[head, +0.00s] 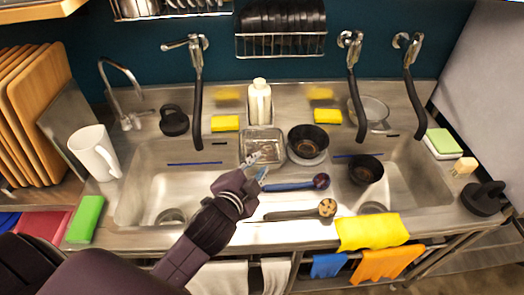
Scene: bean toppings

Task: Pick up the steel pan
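A small square steel pan (246,148) sits on the steel ledge between the two sink basins, with some reddish-brown matter in it. My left gripper (260,164) is at the pan's front edge, its fingers apart and pointing toward it. The fingers overlap the front of the pan in this view and hide part of it. I cannot tell whether they touch it. Nothing shows between the fingers. My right gripper is not in view.
A dark bowl (308,138) stands close right of the pan, and a white bottle (260,102) behind it. A blue-handled utensil (290,186) and a brush (300,213) lie in front. Another dark bowl (366,169) is in the right basin. The left basin (190,180) is mostly clear.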

